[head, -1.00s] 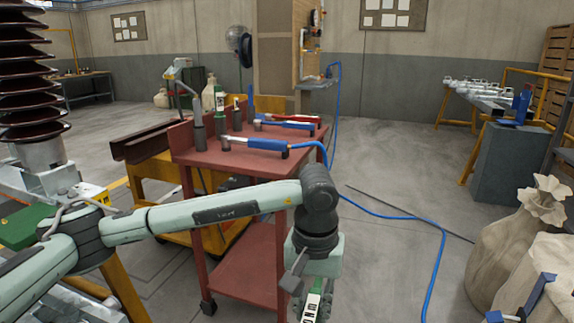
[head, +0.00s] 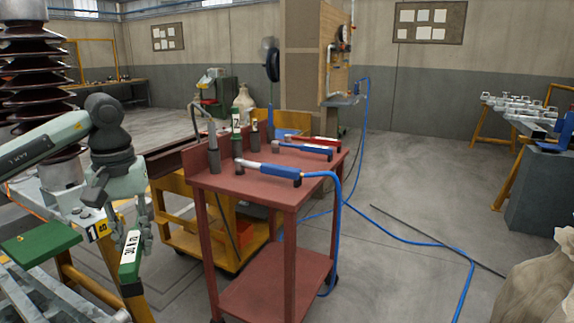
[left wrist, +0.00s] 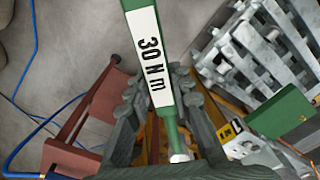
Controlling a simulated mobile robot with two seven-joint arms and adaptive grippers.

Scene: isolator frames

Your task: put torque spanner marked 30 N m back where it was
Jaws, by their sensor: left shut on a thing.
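The torque spanner marked 30 N m (head: 131,254) has a green handle with a white label. My left gripper (head: 136,232) is shut on it and holds it in the air, left of the red trolley (head: 247,181). In the left wrist view the spanner (left wrist: 149,58) runs between the fingers (left wrist: 158,95), its label readable and its lower end at the bottom. On the trolley top, dark upright holders stand at the back left, one with a green-handled tool (head: 236,118). Blue-handled spanners (head: 268,170) and a red-handled one (head: 327,140) lie there. My right gripper is not in view.
A blue hose (head: 410,232) runs from the trolley across the floor. A green block (head: 40,241) and grey metal framework lie at left, near my left gripper. A yellow cart (head: 190,225) stands behind the trolley. Floor right of the trolley is mostly clear.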

